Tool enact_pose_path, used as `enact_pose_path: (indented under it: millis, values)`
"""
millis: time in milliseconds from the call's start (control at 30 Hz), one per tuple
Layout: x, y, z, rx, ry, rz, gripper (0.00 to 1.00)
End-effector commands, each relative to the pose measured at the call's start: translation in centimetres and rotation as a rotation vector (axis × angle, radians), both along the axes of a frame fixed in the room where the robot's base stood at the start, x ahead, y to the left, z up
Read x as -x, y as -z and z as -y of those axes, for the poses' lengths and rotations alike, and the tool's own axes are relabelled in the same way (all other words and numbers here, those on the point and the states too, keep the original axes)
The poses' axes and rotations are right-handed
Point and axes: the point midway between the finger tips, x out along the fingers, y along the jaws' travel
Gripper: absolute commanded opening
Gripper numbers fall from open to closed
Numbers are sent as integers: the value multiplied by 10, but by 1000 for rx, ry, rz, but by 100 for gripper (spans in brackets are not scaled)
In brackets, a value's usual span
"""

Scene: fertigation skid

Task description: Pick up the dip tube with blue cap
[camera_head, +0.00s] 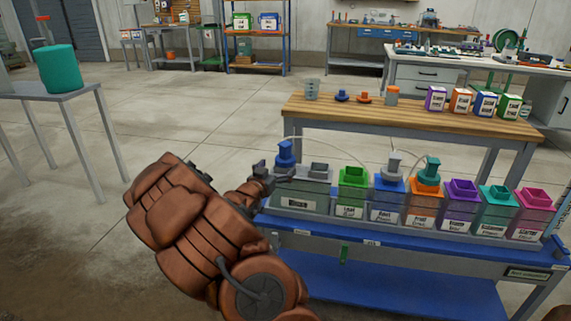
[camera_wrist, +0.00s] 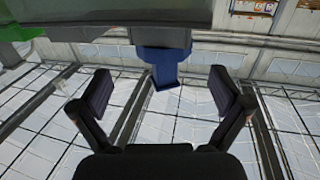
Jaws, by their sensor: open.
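The dip tube with blue cap (camera_head: 285,152) stands at the left end of the tank labelled Rinse (camera_head: 301,203) on the blue bench. A thin pale hose arcs from it to the right. Its blue cap (camera_wrist: 164,60) also shows in the wrist view, at the upper middle. My gripper (camera_head: 264,174) is just left of the cap in the head view. In the wrist view my gripper (camera_wrist: 160,85) is open, with one finger to each side of the cap's near end and visible gaps between. The tube below the cap is hidden.
Right of the Rinse tank stand containers with green (camera_head: 353,176), blue, orange, purple, teal and pink lids. Grey-capped (camera_head: 393,163) and teal-capped (camera_head: 429,168) fittings rise among them. A wooden-topped table (camera_head: 420,118) with small containers stands behind. Open floor lies to the left.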

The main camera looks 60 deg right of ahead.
Motion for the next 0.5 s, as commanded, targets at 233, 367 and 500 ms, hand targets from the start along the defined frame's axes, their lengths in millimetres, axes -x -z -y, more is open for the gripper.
enact_pose_path:
  millis: [233, 367, 500]
  values:
    - [-3, -1, 15, 1, -2, 1, 100]
    - [-4, 0, 22, 2, -1, 0, 100]
    - [-7, 2, 35, -1, 0, 1, 100]
